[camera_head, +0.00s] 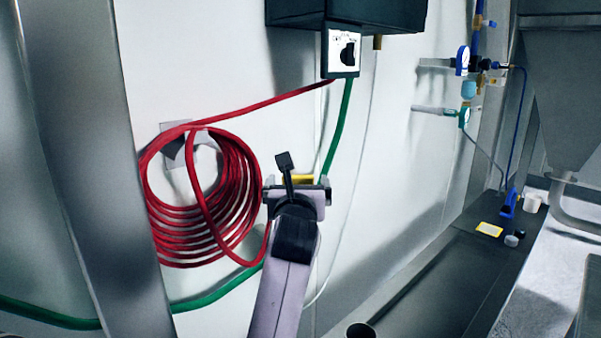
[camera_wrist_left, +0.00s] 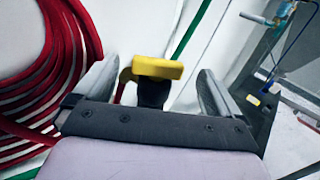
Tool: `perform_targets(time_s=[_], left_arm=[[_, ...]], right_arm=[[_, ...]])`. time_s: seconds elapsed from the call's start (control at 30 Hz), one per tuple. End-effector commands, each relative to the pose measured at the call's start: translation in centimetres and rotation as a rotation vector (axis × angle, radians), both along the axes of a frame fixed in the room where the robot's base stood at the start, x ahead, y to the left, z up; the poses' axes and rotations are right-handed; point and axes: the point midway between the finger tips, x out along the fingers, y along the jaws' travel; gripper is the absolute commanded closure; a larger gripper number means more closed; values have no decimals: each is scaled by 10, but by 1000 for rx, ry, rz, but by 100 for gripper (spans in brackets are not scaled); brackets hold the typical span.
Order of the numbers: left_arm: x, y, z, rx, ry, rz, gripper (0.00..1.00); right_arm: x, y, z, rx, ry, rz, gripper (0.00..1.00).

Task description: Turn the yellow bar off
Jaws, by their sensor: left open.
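The yellow bar (camera_head: 297,179) shows in the head view just behind my left gripper, in front of the white wall and right of the red hose coil. Most of it is hidden there by the gripper. In the left wrist view the yellow bar (camera_wrist_left: 157,68) lies roughly level, on top of a dark stem. My left gripper (camera_head: 296,188) is open. In the left wrist view its two fingers (camera_wrist_left: 155,85) stand on either side of the bar, with a gap on each side. My right gripper is not in view.
A coiled red hose (camera_head: 211,255) hangs on the wall to the left. A green hose (camera_head: 339,128) runs down from a dark box (camera_head: 385,14). A grey post (camera_head: 85,160) stands at left. Valves and gauges (camera_head: 462,60) are far right, above a dark ledge (camera_head: 440,285).

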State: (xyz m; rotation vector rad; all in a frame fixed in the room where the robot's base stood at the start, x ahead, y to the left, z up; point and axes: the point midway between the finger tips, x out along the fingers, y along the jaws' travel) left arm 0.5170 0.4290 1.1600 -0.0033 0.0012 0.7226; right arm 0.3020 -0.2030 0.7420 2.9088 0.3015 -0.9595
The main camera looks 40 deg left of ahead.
Motion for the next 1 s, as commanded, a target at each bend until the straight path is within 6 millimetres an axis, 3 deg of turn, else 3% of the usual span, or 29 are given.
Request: perform_targets(time_s=[0.4, 0.87, 0.97, 1.0], left_arm=[[39, 36, 2, 3, 1, 3, 2], [48, 44, 1, 3, -1, 3, 2], [48, 44, 1, 3, -1, 3, 28], [48, 44, 1, 3, 0, 3, 41]], right_arm=[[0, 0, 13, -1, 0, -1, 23], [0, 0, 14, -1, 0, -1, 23], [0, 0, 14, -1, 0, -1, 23], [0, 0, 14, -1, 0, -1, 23]])
